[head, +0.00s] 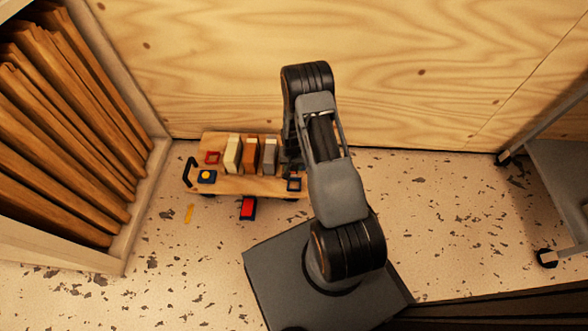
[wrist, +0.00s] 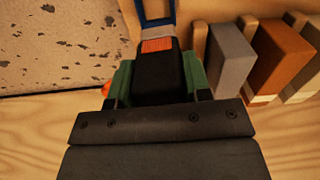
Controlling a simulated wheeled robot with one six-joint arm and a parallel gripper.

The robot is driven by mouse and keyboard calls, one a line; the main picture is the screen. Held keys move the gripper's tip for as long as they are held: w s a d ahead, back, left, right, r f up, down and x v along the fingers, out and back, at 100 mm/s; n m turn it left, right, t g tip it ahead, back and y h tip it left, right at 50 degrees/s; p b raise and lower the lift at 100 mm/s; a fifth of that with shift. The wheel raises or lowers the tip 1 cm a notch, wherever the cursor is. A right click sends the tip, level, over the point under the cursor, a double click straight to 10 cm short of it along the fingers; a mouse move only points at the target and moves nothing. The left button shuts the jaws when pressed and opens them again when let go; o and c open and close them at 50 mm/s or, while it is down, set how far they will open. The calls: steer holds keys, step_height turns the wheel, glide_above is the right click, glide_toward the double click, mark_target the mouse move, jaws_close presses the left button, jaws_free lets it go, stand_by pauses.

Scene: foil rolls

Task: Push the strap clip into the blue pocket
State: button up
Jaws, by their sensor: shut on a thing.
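My gripper (wrist: 158,76), with green finger pads, is shut on a dark block-like piece (wrist: 158,82), which I take for the strap clip. An orange ribbed part (wrist: 158,45) shows at its far end. The blue pocket (wrist: 157,23) is an open blue frame just beyond that end in the wrist view. Whether they touch, I cannot tell. In the head view the blue pocket (head: 289,184) is at the right end of a wooden cart (head: 226,186).
Upright cream (head: 232,153), orange (head: 251,153) and grey (head: 269,156) blocks stand on the cart beside the pocket. A red frame (head: 207,158) and a blue piece with yellow (head: 206,181) are at the left. A red-and-blue block (head: 248,208) and yellow strip (head: 189,213) lie on the floor.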

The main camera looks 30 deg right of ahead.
mark_target(294, 175)
steer(key=shift+s+d+f, duration=0.15)
steer(key=shift+f, duration=0.4)
steer(key=shift+s+d+f, duration=0.1)
steer(key=shift+f, duration=0.4)
steer(key=shift+f+b, duration=2.15)
steer(key=shift+f, duration=0.4)
steer(key=shift+s+a, duration=0.1)
steer(key=shift+f+b, duration=1.3)
steer(key=shift+f, duration=0.15)
steer(key=o, duration=1)
steer(key=shift+o, duration=0.2)
steer(key=shift+r, duration=0.15)
steer(key=shift+r+p, duration=2.95)
steer(key=shift+r, duration=0.9)
